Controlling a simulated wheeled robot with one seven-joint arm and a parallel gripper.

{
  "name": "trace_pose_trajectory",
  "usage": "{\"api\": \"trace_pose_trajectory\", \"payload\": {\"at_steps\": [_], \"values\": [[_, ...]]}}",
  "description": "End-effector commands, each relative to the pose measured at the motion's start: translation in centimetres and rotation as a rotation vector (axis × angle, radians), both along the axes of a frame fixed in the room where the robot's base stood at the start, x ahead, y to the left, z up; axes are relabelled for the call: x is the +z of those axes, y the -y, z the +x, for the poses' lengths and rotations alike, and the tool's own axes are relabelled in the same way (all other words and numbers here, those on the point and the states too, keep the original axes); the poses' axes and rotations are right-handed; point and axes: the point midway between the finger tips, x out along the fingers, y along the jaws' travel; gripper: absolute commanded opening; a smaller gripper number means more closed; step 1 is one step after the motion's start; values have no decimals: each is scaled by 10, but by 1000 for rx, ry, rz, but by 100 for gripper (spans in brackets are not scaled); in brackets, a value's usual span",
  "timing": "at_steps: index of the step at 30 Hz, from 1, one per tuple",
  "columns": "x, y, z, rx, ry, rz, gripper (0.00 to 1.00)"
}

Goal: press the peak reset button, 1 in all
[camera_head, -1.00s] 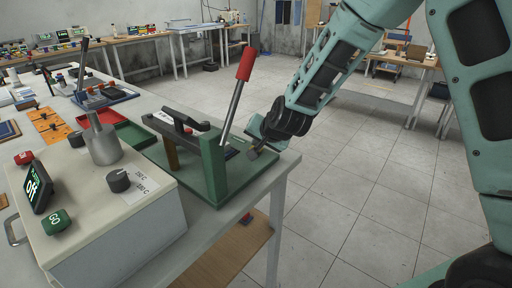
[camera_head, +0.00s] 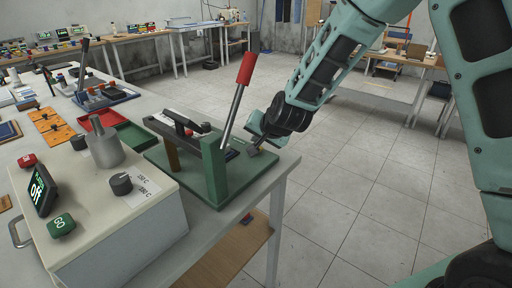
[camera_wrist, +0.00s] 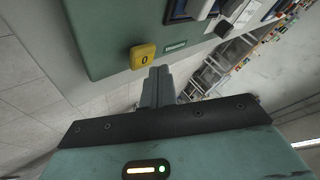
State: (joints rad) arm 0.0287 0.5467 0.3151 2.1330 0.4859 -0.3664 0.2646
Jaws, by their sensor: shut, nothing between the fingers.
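A yellow button (camera_wrist: 143,56) marked 0 shows in the wrist view. It sits near the edge of the green base plate (camera_wrist: 110,30), beside a small green label (camera_wrist: 176,46). I take it for the peak reset button. My gripper (camera_wrist: 158,73) is shut and empty. Its fingertips appear just below and right of the button in that view; I cannot tell whether they touch it. In the head view my gripper (camera_head: 256,150) is at the right end of the green press base (camera_head: 205,190), near the table edge. I cannot make out the button there.
A press lever with a red grip (camera_head: 247,68) rises from a green upright (camera_head: 214,170), left of my gripper. A white control box (camera_head: 120,225) with knobs and buttons stands front left. Red (camera_head: 97,124) and green (camera_head: 135,136) trays lie behind. Open floor is to the right.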

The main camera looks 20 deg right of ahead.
Motion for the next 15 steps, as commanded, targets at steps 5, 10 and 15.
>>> {"api": "trace_pose_trajectory", "payload": {"at_steps": [5,10,15], "values": [[10,0,0,0,1,0,0],[27,0,0,0,1,0,0],[44,0,0,-1,1,0,0]]}}
